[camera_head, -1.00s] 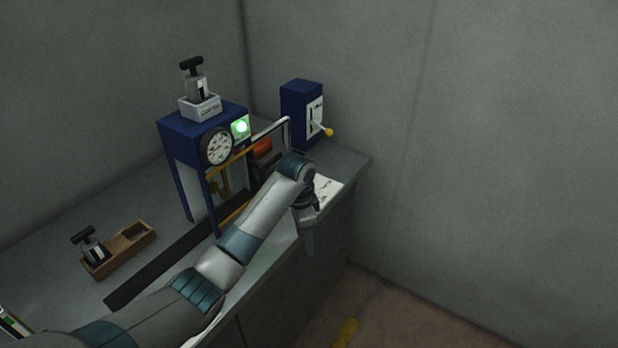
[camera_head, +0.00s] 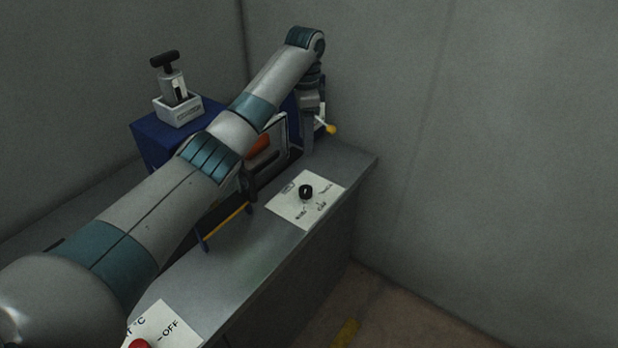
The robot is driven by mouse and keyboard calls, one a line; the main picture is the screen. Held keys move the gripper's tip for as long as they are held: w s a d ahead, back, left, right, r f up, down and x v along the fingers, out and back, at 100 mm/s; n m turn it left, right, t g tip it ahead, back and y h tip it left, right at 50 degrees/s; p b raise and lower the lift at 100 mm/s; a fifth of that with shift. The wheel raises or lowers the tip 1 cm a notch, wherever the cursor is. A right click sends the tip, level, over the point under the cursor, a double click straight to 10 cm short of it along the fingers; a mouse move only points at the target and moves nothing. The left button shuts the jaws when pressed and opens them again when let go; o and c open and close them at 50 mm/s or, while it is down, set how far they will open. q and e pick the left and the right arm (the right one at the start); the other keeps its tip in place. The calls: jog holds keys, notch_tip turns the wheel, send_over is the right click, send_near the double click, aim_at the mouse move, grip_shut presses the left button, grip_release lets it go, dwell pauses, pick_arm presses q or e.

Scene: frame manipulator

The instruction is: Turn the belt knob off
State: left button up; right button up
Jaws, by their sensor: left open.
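A small black knob (camera_head: 306,191) stands on a white label plate (camera_head: 285,211) on the grey bench top; the plate's small lettering is too small to read, so I cannot tell for sure that it is the belt knob. My left gripper (camera_head: 308,148) points down at the end of my raised arm, behind and above the black knob and apart from it. It is open and empty, though its fingers are seen edge-on. My right gripper is not in view.
A red knob (camera_head: 141,344) sits on a panel marked OFF and °C (camera_head: 172,328) at the bottom. My arm covers much of the blue machine (camera_head: 149,137), which carries a grey lever block (camera_head: 178,108). A yellow-tipped lever (camera_head: 331,129) shows beside my gripper. The bench right of the plate is clear.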

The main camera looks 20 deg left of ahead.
pick_arm(q)
jog(key=p, duration=0.4)
send_near(306, 188)
notch_tip(306, 188, down, 7)
jog(key=shift+r, duration=0.15)
jog(key=shift+f, duration=0.75)
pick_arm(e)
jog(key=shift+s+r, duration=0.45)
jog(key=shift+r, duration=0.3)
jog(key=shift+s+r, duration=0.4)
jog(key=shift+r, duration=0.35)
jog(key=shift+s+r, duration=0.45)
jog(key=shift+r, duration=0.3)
pick_arm(q)
jog(key=c, duration=1)
